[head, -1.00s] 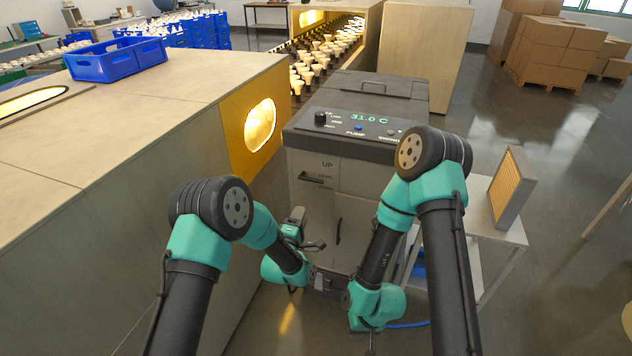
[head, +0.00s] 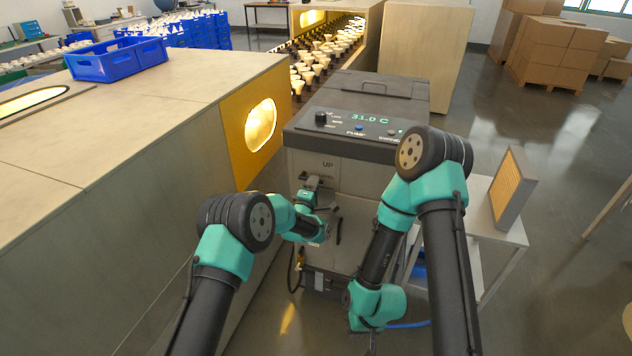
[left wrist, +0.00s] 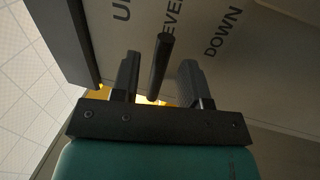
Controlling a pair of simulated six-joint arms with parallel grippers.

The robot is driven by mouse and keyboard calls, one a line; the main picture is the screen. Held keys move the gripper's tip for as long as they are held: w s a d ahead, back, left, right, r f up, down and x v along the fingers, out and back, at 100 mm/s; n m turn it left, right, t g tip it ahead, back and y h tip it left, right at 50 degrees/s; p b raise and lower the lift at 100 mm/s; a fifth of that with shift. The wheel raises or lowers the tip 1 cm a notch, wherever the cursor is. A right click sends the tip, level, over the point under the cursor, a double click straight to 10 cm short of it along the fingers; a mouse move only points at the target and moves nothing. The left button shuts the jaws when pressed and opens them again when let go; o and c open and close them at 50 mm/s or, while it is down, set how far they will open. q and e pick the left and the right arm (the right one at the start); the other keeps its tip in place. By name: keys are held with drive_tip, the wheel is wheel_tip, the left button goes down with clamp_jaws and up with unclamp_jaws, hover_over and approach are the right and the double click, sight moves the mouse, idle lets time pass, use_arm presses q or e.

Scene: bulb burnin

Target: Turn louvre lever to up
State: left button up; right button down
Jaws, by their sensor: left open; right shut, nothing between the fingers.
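The louvre lever is a short black rod (left wrist: 160,62) on the front of the pale grey cabinet (head: 360,190), beside the marks UP, LEVEL and DOWN. In the left wrist view it lies between the two fingers of my left gripper (left wrist: 158,82), near the LEVEL mark, with gaps visible on both sides. In the head view my left gripper (head: 312,182) is at the cabinet front, just below UP, and mostly covers the lever. It is open. My right gripper (head: 372,342) is low in front of the cabinet, shut and empty, partly hidden by my wrist.
The control panel (head: 355,126) above reads 31.0 C. A white cart (head: 500,225) with a framed filter (head: 512,187) stands on the right. A dark box (head: 322,284) is low at the cabinet front.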

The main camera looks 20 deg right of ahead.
use_arm(q)
drive_tip(key=shift+x, duration=1.25)
drive_tip(key=shift+c, duration=0.5)
clamp_jaws()
